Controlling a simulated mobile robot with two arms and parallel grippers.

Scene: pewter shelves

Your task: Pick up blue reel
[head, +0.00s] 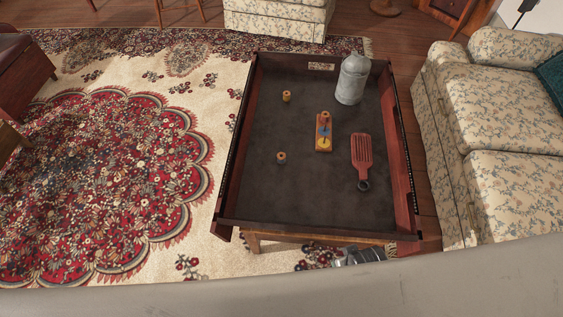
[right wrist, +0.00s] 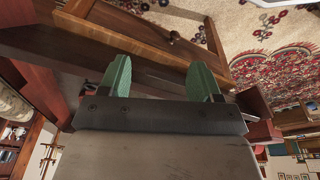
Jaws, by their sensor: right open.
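On the dark tray table, a small orange board (head: 324,145) carries small parts, including a blue one (head: 324,130) in its middle; I cannot tell if that part is a reel. A small reel (head: 281,158) with a dark, perhaps bluish-grey middle stands left of the board. Another small reel (head: 287,96), orange-brown, stands farther back. My right gripper shows in the right wrist view (right wrist: 160,80), with two green fingers apart and nothing between them. It is away from the reels, near brown wooden furniture. My left gripper is not in view.
The tray table (head: 300,205) has raised reddish side walls. A grey metal can (head: 352,80) stands at its back right, and a red slotted paddle (head: 361,150) lies right of the board. A floral sofa (head: 500,120) is close on the right. Open rug (head: 190,240) lies left.

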